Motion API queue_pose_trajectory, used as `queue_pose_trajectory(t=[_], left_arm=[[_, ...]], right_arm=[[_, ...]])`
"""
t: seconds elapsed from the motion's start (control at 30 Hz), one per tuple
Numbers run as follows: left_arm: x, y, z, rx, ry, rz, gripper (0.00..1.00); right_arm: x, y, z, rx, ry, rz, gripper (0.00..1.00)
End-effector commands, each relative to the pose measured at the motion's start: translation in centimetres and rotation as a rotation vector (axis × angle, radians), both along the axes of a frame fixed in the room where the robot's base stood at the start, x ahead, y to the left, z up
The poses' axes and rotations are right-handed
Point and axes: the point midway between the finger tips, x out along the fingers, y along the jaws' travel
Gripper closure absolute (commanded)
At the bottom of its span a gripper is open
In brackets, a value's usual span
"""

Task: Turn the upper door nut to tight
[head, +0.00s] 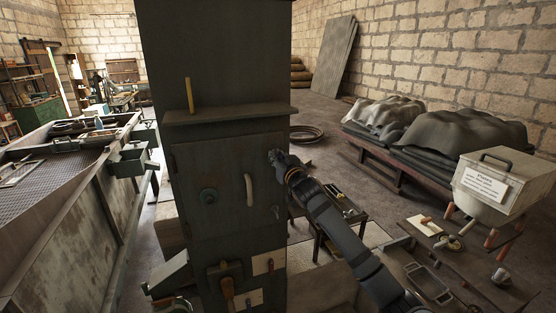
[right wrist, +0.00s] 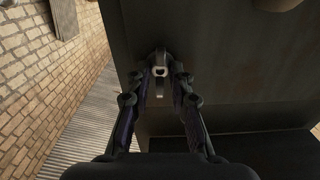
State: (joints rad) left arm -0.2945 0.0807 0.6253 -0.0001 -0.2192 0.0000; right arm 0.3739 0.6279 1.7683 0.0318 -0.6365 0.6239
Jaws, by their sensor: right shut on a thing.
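A dark grey-green cabinet door (head: 225,177) is closed in the middle of the head view. My right gripper (head: 275,157) is at the upper right edge of this door and covers most of the upper door nut there. In the right wrist view, the two fingers (right wrist: 161,82) are closed on the upper door nut (right wrist: 160,71), a small pale metal piece with a dark opening. A lower nut (head: 276,212) shows further down the same door edge. How tight the upper nut is cannot be told. My left gripper is not in view.
A low table with tools (head: 343,204) stands behind my right arm, and a bench (head: 470,270) at the right.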

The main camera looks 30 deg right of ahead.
Motion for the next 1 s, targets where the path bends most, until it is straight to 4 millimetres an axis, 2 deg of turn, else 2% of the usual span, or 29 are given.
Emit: queue_pose_trajectory(t=[0.23, 1.0], left_arm=[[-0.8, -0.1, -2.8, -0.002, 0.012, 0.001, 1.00], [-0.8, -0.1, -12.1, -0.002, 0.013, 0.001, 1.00]], right_arm=[[0.0, 0.0, -0.6, 0.176, -0.043, 0.001, 1.00], [0.0, -0.2, -0.9, 0.891, -0.214, 0.003, 1.00]])
